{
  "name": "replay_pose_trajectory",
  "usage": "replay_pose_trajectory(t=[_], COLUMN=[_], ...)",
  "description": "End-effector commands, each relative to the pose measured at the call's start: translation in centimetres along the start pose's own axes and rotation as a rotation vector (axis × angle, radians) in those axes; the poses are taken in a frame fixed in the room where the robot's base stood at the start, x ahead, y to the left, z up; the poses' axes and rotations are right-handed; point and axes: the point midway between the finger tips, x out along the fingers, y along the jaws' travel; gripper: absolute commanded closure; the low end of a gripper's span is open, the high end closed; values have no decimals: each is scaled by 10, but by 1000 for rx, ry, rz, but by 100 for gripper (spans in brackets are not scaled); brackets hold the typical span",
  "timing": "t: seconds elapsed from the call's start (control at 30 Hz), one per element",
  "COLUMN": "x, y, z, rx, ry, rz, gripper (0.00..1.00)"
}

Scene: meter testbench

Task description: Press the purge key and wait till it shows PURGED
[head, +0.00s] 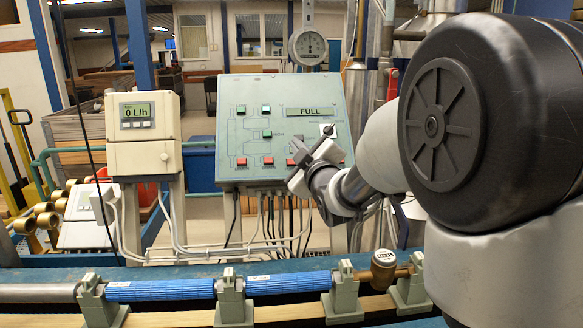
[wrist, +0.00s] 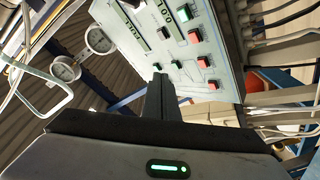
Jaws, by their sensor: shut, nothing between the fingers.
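The grey-green control panel (head: 230,125) stands behind the bench, with several green and red keys. Its display (head: 310,113) reads FULL. My gripper (head: 329,133) is at the panel's right part, below the display, with its fingers shut and empty.
A beige meter box (head: 143,130) reading 0 L/h stands left of the panel. A round dial gauge (head: 308,46) is above it. Blue pipes (head: 160,290) in green clamps run along the bench in front. Cables hang below the panel.

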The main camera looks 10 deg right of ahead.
Motion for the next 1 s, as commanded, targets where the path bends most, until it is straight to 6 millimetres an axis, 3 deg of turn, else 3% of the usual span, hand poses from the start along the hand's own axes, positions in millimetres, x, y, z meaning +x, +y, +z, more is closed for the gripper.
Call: replay_pose_trajectory(t=[0.57, 1.0], x=[-2, 36], y=[-2, -27], z=[0, 30], rx=[-73, -74], ry=[-12, -14], rz=[12, 11], gripper=[100, 100])
